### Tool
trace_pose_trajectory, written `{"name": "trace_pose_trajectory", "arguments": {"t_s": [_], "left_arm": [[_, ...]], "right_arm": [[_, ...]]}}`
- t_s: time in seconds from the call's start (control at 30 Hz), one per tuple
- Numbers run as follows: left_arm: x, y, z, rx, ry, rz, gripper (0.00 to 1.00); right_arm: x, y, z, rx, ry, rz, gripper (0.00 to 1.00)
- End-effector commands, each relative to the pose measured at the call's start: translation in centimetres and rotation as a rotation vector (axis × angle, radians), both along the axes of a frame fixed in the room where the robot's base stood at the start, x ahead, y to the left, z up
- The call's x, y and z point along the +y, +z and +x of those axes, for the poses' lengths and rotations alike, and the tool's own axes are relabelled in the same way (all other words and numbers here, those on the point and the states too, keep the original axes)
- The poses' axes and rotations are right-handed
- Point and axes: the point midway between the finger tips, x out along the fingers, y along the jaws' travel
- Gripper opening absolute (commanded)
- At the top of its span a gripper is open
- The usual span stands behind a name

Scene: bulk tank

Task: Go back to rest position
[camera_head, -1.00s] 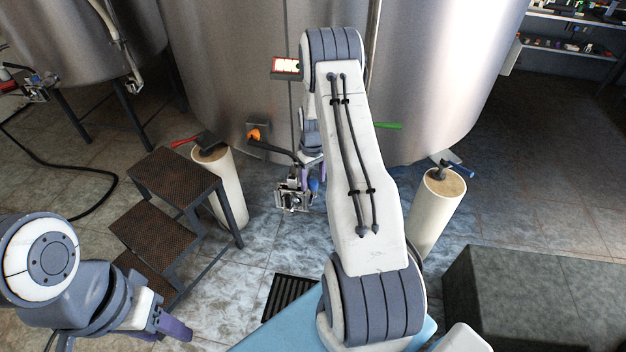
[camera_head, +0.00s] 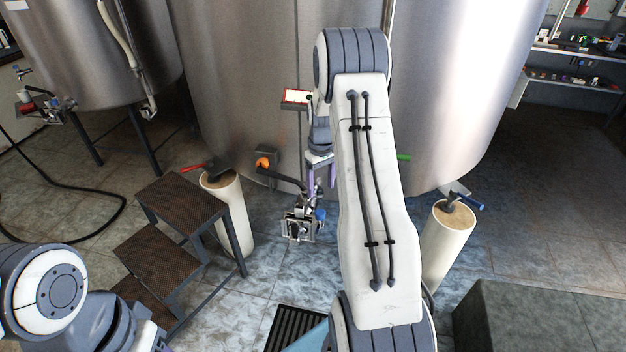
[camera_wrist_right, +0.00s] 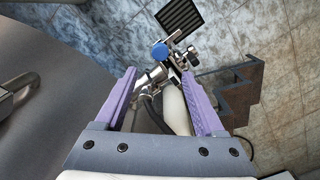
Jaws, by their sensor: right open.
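My right gripper (camera_head: 321,176) hangs in front of the big steel tank, partly behind my right arm. In the right wrist view its two purple fingers (camera_wrist_right: 164,100) are spread wide with nothing held. The fitting (camera_head: 300,225) also shows in the head view, just below and left of the gripper. My left arm is at the lower left; its gripper is cut off at the bottom edge, and its fingertips are hidden.
The steel tank (camera_head: 240,90) fills the back. Brown metal steps (camera_head: 180,205) stand at left. Pale cylinders (camera_head: 232,215) (camera_head: 446,245) with tools on top stand either side. A dark block (camera_head: 540,320) is at lower right. A floor drain (camera_head: 293,328) lies in front.

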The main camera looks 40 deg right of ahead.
Motion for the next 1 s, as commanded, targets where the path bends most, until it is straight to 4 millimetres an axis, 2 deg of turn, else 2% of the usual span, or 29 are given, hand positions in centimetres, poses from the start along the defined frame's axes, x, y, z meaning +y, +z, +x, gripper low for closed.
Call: {"name": "trace_pose_trajectory", "arguments": {"t_s": [0.27,0.37,0.47,0.53,0.6,0.67,0.7,0.77,0.8,0.87,0.9,1.0], "left_arm": [[0.0,0.0,0.0,0.000,0.000,0.000,0.50],[0.0,0.1,0.0,0.000,0.000,0.000,0.50],[0.0,0.2,0.0,0.000,0.000,0.000,0.50],[0.0,0.3,0.0,0.000,0.000,0.000,0.50],[0.0,0.4,0.0,0.000,0.000,0.000,0.50],[0.0,0.5,0.0,0.000,0.000,0.000,0.50],[0.0,0.6,0.0,0.000,0.000,0.000,0.50],[0.0,0.7,0.0,0.000,0.000,0.000,0.50],[0.0,0.7,0.0,0.000,0.000,0.000,0.50],[0.0,0.9,0.0,0.000,0.000,0.000,0.50],[0.0,0.9,0.0,0.000,0.000,0.000,0.50],[0.0,1.1,0.0,0.000,0.000,0.000,0.50]], "right_arm": [[0.3,0.1,0.1,-0.001,0.004,0.000,0.71],[2.3,1.2,0.5,-0.005,0.029,0.000,0.71],[6.9,3.5,0.9,-0.012,0.085,0.002,0.71],[11.5,5.6,0.7,-0.019,0.140,0.007,0.71],[16.4,7.7,-0.4,-0.026,0.200,0.011,0.71],[20.5,9.3,-1.9,-0.029,0.252,0.017,0.71],[23.1,10.3,-3.2,-0.032,0.289,0.021,0.71],[26.8,11.7,-5.6,-0.036,0.344,0.028,0.71],[29.1,12.6,-7.6,-0.037,0.383,0.034,0.71],[32.0,13.7,-10.8,-0.039,0.443,0.043,0.71],[33.7,14.3,-13.2,-0.041,0.484,0.049,0.71],[36.3,15.2,-18.9,-0.041,0.573,0.065,0.71]]}}
